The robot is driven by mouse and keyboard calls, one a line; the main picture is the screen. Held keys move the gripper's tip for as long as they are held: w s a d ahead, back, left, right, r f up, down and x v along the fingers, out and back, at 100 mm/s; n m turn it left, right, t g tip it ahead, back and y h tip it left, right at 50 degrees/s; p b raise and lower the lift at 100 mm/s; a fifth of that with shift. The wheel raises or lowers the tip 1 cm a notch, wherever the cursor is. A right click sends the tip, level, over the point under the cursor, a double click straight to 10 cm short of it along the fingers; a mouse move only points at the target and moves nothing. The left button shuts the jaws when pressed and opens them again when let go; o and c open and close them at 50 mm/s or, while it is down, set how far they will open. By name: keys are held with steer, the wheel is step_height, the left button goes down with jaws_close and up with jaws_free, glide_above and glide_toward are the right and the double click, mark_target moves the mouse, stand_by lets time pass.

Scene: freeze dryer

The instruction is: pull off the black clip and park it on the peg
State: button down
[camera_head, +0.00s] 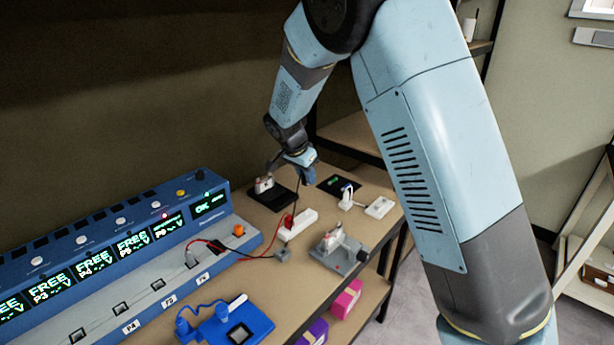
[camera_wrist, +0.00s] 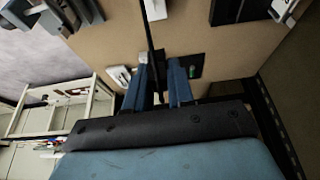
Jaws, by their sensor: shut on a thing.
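My gripper (camera_head: 298,160) is above the far part of the bench, its fingers pointing down. In the wrist view its two blue fingers (camera_wrist: 160,70) stand a little apart, with a thin black lead (camera_wrist: 152,35) running between them. The black lead (camera_head: 297,192) also hangs below my gripper in the head view, down towards a white block with a red part (camera_head: 288,221). My gripper is shut on the black clip, which is mostly hidden by the fingers. I cannot clearly make out the peg.
A blue multi-channel unit (camera_head: 120,235) with lit displays fills the left side. Red and black leads run to a small grey block (camera_head: 283,254). A grey fixture (camera_head: 340,250), white sockets (camera_head: 379,207), a black pad (camera_head: 272,197) and a blue tray (camera_head: 225,325) occupy the bench.

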steer(key=shift+f, duration=0.15)
steer(key=shift+f, duration=1.6)
